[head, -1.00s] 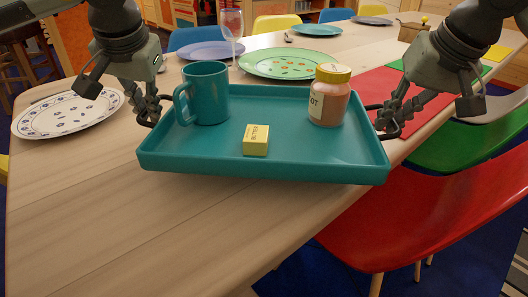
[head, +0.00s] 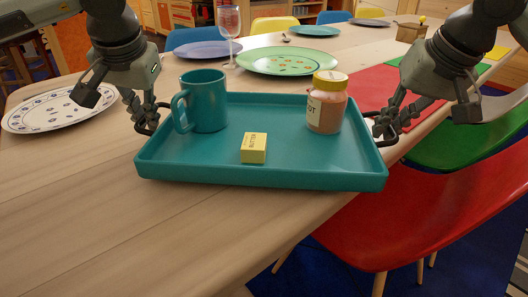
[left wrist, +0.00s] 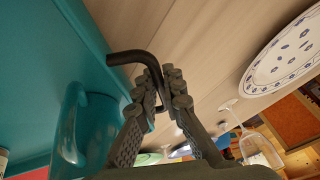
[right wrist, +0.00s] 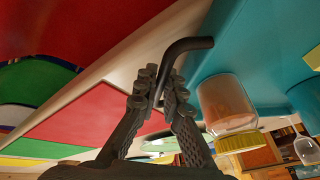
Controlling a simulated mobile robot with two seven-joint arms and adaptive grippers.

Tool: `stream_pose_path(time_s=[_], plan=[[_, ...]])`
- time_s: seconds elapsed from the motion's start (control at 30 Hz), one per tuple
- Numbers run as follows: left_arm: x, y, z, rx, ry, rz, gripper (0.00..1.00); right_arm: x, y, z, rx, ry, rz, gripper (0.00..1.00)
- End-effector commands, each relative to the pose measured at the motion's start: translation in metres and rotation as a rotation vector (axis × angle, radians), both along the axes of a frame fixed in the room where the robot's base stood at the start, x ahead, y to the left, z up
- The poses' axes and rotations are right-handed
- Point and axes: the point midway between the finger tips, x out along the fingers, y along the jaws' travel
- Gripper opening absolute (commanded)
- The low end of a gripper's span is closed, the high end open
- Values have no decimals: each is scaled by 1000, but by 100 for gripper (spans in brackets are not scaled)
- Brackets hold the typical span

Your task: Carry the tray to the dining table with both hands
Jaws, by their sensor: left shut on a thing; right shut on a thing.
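The teal tray (head: 260,181) is over the near end of the wooden dining table (head: 90,220) and looks roughly level. I cannot tell whether its underside touches the table. On it stand a teal mug (head: 208,102), a jar with a yellow lid (head: 326,108) and a yellow butter block (head: 254,148), all upright. My left gripper (head: 150,115) is shut on the tray's left black handle, which shows in the left wrist view (left wrist: 135,56). My right gripper (head: 385,122) is shut on the right black handle, seen in the right wrist view (right wrist: 185,46).
A patterned white plate (head: 60,108) lies left of the tray. A wine glass (head: 229,22) and a green plate (head: 287,61) stand behind it. A red placemat (head: 375,90) lies at right. A red chair (head: 430,220) is by the right table edge.

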Motion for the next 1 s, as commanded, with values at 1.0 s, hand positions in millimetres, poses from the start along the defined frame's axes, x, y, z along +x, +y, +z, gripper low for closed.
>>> stream_pose_path(time_s=[1.0], plan=[[0,0,15,0,0,0,29,0,0,15,0,-1,0,29]])
